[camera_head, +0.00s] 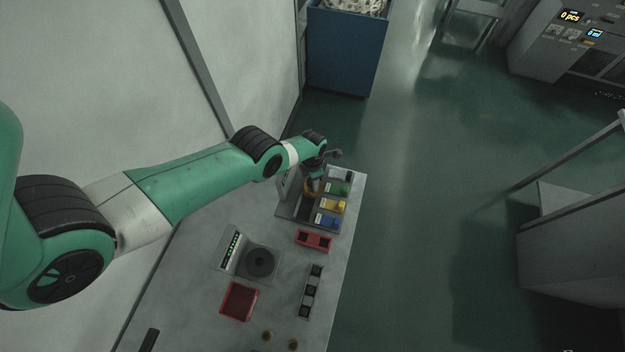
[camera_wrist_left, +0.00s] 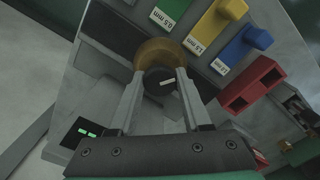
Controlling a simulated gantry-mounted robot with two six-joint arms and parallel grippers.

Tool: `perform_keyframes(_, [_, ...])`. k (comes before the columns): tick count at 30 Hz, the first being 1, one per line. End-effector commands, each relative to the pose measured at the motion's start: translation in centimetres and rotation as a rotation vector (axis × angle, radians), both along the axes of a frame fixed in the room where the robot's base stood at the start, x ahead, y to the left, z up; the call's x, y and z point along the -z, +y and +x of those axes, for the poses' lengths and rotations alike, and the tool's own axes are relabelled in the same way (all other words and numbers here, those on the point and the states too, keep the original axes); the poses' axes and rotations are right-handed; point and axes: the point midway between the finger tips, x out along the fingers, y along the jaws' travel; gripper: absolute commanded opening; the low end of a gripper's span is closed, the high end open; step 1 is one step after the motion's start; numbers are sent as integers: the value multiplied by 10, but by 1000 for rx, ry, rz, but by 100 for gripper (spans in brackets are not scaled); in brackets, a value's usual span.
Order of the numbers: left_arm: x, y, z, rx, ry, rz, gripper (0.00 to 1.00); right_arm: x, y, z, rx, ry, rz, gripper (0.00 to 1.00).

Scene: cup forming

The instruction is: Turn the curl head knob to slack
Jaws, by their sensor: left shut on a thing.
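The curl head knob (camera_wrist_left: 156,84) is a dark round knob with a white pointer mark, inside a brass-coloured ring (camera_wrist_left: 165,52) on a grey panel in the left wrist view. My left gripper (camera_wrist_left: 161,78) has one finger on each side of the knob and is shut on it. The pointer lies roughly crosswise between the fingers, tilted slightly. In the head view my left gripper (camera_head: 312,182) is over the far end of the bench, and the wrist hides most of the knob. I cannot read any slack mark beside the knob. My right gripper is in neither view.
Green (camera_wrist_left: 172,8), yellow (camera_wrist_left: 218,30) and blue (camera_wrist_left: 243,48) blocks with millimetre labels stand beside the knob. A red holder (camera_wrist_left: 250,84) is near them. On the bench are a scale (camera_head: 258,262), a red tray (camera_head: 239,301) and a grey slotted rack (camera_head: 312,291).

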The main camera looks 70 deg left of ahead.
Motion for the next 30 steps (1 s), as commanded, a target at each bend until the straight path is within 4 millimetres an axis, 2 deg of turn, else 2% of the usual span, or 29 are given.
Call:
perform_keyframes(7, [1, 0, 0, -65, -1, 1, 0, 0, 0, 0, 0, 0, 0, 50])
perform_keyframes(20, [1, 0, 0, -74, -1, 1, 0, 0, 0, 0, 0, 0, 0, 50])
perform_keyframes(21, [1, 0, 0, -74, -1, 1, 52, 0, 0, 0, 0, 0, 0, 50])
perform_keyframes(25, [1, 0, 0, -74, 0, 0, 75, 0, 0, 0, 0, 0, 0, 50])
perform_keyframes(26, [1, 0, 0, -74, 0, 0, 78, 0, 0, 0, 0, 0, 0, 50])
perform_keyframes(30, [0, 0, 0, -74, 0, 0, 78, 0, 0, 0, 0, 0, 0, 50])
